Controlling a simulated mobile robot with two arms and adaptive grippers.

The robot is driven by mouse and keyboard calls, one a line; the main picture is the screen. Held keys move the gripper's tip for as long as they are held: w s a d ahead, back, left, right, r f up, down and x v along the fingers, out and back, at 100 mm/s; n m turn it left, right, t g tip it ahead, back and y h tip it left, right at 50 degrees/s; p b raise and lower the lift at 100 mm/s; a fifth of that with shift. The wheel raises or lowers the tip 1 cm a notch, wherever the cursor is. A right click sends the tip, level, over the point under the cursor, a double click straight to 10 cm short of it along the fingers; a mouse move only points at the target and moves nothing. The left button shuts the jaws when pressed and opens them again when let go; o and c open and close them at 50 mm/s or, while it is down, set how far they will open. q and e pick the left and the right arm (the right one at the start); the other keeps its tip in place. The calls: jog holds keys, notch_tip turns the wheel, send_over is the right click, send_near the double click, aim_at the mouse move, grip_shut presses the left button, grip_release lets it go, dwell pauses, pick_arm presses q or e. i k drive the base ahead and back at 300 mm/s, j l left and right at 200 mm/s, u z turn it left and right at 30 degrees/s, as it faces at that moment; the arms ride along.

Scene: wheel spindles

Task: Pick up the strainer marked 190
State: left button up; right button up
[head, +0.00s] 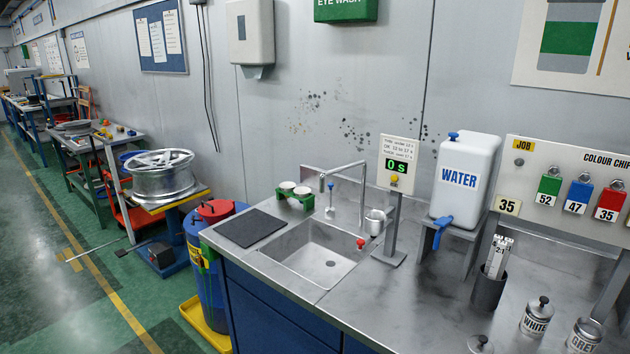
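Two small pale round items, which look like strainers, sit side by side in a green rack (281,203) behind the sink. The left one (287,186) and the right one (303,190) show only their tops above the rack. No marking can be read on either, so I cannot tell which is marked 190. Neither of my grippers shows in the head view.
The steel sink (318,258) has a tall tap (345,170) and a dark mat (250,228) at its left. A display post (396,205), metal cup (375,222) and water tank (463,180) stand to the right. Jars and a dark cup (487,292) occupy the right counter.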

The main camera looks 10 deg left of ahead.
aim_at(286, 187)
jog(key=i+j, duration=0.25)
jog(key=j, duration=0.3)
jog(key=i+j, duration=0.2)
jog(key=j, duration=0.35)
jog(key=i+j, duration=0.25)
jog(key=j, duration=0.35)
jog(key=i+j+z, duration=0.1)
jog(key=i+j, duration=0.15)
jog(key=j, duration=0.3)
jog(key=i+j, duration=0.2)
jog(key=j, duration=0.4)
jog(key=i+j, duration=0.2)
jog(key=j, duration=0.35)
jog(key=i+j, duration=0.25)
jog(key=j, duration=0.35)
jog(key=i+j, duration=0.2)
jog(key=j, duration=0.35)
jog(key=z, duration=0.05)
